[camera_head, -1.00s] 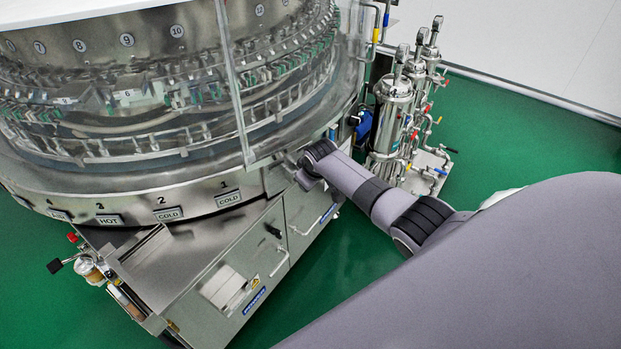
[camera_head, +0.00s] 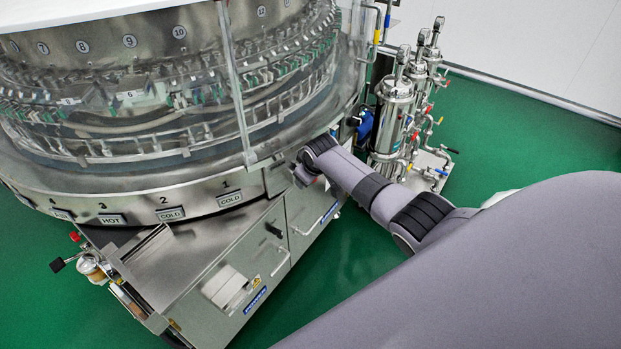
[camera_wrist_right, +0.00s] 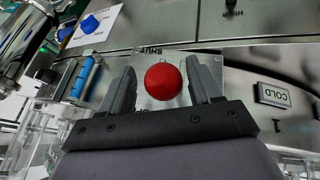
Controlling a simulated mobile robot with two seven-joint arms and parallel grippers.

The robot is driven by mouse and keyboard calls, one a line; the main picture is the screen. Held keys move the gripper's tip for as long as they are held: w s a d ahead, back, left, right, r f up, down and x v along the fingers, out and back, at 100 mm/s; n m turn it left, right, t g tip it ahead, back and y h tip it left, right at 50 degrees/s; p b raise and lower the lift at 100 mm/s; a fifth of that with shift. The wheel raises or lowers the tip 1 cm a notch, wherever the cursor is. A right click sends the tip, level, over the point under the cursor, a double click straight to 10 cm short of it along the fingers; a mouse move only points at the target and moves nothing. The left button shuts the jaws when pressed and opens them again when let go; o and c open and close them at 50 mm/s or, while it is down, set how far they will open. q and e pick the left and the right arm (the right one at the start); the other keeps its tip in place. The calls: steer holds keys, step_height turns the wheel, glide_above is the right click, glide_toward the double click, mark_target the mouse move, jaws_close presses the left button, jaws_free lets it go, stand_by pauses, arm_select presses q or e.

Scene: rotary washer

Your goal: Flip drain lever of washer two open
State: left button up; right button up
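A red ball knob (camera_wrist_right: 165,81) stands in front of a metal plate with partly readable lettering in the right wrist view. Whether it tops the drain lever cannot be told for sure. My right gripper (camera_wrist_right: 161,74) is open, with one finger on each side of the knob. A small gap shows at the left finger; the right finger is very close to the knob or touching it. In the head view my right wrist (camera_head: 318,152) is at the washer's lower rim, and it hides most of the gripper. The panel marked 2 COLD (camera_head: 171,214) is to its left. My left gripper is not in view.
A blue handle (camera_wrist_right: 86,78) is left of the fingers in the wrist view. A COLD label (camera_wrist_right: 272,95) is to the right. Steel cylinders with valves (camera_head: 392,115) stand behind my arm. A steel cabinet (camera_head: 250,262) is below the rim. Green floor (camera_head: 520,130) is open at right.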

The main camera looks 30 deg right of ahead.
steer(key=shift+s+f, duration=0.2)
steer(key=shift+f, duration=0.05)
steer(key=shift+p+v, duration=1.2)
steer(key=shift+v, duration=1.1)
steer(key=shift+p+v, duration=0.3)
steer(key=shift+v, duration=0.95)
steer(key=shift+w+r, duration=0.1)
